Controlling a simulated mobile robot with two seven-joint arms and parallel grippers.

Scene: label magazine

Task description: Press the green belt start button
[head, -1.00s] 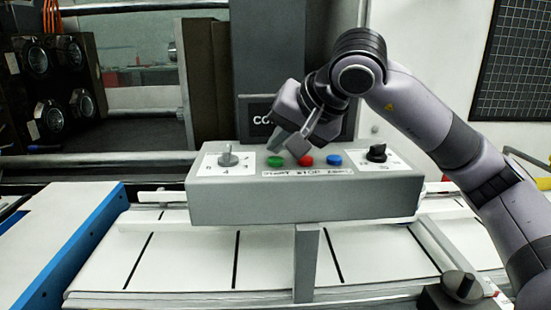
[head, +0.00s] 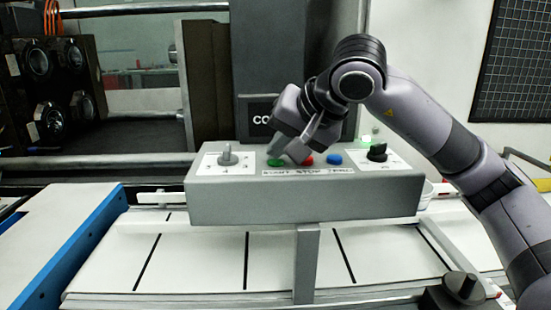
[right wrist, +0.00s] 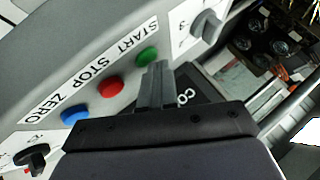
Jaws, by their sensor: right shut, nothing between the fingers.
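The green start button (head: 275,162) sits on the sloped top of the grey control box (head: 300,205), left of the red stop button (head: 307,160) and the blue zero button (head: 334,159). My right gripper (head: 275,151) is shut and empty, its tip right at the green button. In the right wrist view the closed fingers (right wrist: 157,84) point at the green button (right wrist: 148,55), their tip beside its lower edge; I cannot tell whether they touch. The red button (right wrist: 110,87) is clear of them. My left gripper is not in view.
A grey knob (head: 228,156) is on the box's left and a black knob (head: 376,153) on its right. A white belt with dark lines (head: 195,262) runs below. A small green light (head: 366,139) glows behind the black knob. A blue-edged table (head: 60,250) is at left.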

